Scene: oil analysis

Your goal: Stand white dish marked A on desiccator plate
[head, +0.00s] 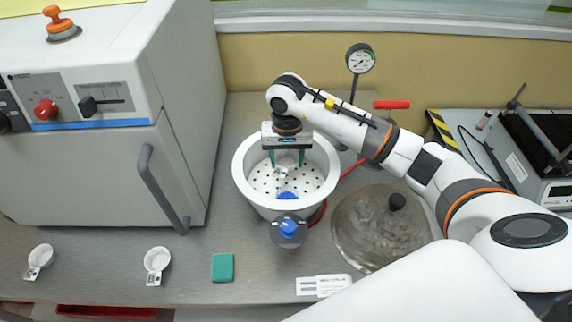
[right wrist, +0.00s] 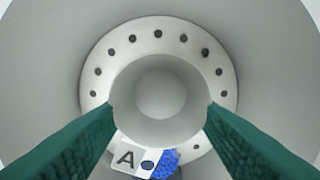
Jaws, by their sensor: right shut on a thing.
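The white dish marked A (right wrist: 160,112) is between the green fingers of my right gripper (right wrist: 160,108), which press on both sides of its rim. Its tab with the letter A (right wrist: 130,157) points to the bottom of the right wrist view. The dish is over the white, holed desiccator plate (right wrist: 98,97); I cannot tell whether it touches. In the head view, my right gripper (head: 287,158) reaches down into the open desiccator (head: 243,185), and the holed plate (head: 262,181) shows inside. The dish (head: 282,172) is partly hidden there. My left gripper is out of view.
Two more white dishes (head: 40,258) (head: 157,262) stand on the bench at the left, near a green block (head: 222,267). A round metal lid (head: 380,228) lies right of the desiccator. A blue-knobbed valve (head: 288,230) sticks out in front. A grey oven (head: 100,170) stands left.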

